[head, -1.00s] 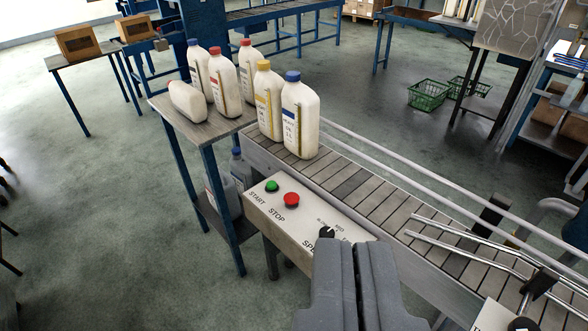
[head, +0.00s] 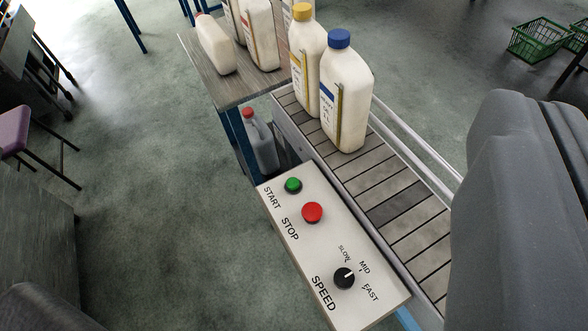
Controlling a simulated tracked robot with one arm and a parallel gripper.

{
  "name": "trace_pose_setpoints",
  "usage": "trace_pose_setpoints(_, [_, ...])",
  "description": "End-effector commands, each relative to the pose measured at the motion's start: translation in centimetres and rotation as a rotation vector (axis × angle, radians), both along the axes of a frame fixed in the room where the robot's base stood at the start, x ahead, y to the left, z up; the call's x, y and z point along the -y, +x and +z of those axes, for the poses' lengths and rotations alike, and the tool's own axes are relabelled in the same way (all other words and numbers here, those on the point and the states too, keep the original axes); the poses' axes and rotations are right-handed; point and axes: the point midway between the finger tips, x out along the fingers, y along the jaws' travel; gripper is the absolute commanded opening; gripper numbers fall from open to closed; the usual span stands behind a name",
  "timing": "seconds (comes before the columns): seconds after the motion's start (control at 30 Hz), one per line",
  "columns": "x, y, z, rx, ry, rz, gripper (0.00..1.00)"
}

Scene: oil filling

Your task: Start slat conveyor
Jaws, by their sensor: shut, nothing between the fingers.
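The white control panel (head: 335,245) stands beside the slat conveyor (head: 385,190), tilted in the head view. Its green START button (head: 293,185) is at the far end, with the red STOP button (head: 312,212) nearer. The black SPEED knob (head: 344,278) is nearest, its white mark pointing roughly toward MID. My gripper (head: 545,108) is shut and empty at the right edge, partly cut off by the frame. In the picture it is well right of the buttons and covers part of the conveyor. A blue-capped bottle (head: 345,100) and a yellow-capped bottle (head: 308,60) stand on the slats.
A grey bottle (head: 260,145) with a red cap is below. Rails run along the conveyor's right side. A purple stool (head: 14,128) stands left; open floor lies left of the panel.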

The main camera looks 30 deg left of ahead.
Motion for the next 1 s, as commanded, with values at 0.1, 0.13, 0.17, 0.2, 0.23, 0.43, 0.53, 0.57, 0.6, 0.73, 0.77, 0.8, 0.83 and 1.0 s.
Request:
trace_pose_setpoints(0.1, [0.0, 0.0, 0.0, 0.0, 0.0, 0.0, 0.0])
trace_pose_setpoints(0.13, [0.0, 0.0, 0.0, 0.0, 0.0, 0.0, 0.0])
trace_pose_setpoints(0.17, [0.0, 0.0, 0.0, 0.0, 0.0, 0.0, 0.0])
trace_pose_setpoints(0.2, [0.0, 0.1, 0.0, -0.002, -0.003, 0.0, 0.0])
trace_pose_setpoints(0.23, [0.0, 0.3, 0.0, -0.004, -0.009, 0.0, 0.0])
trace_pose_setpoints(0.43, [-0.8, 4.4, -1.6, -0.073, -0.178, 0.011, 0.0])
trace_pose_setpoints(0.53, [-1.5, 7.9, -3.5, -0.134, -0.356, 0.04, 0.0])
trace_pose_setpoints(0.57, [-1.8, 9.0, -4.2, -0.155, -0.416, 0.053, 0.0])
trace_pose_setpoints(0.6, [-2.3, 10.4, -5.1, -0.18, -0.496, 0.074, 0.0])
trace_pose_setpoints(0.73, [-4.2, 14.5, -8.3, -0.25, -0.763, 0.162, 0.0])
trace_pose_setpoints(0.77, [-4.7, 15.3, -9.2, -0.266, -0.824, 0.186, 0.0])
trace_pose_setpoints(0.8, [-5.5, 16.3, -10.2, -0.284, -0.905, 0.222, 0.0])
trace_pose_setpoints(0.83, [-6.0, 17.0, -11.1, -0.298, -0.967, 0.25, 0.0])
trace_pose_setpoints(1.0, [-10.0, 20.3, -16.5, -0.354, -1.313, 0.448, 0.0])
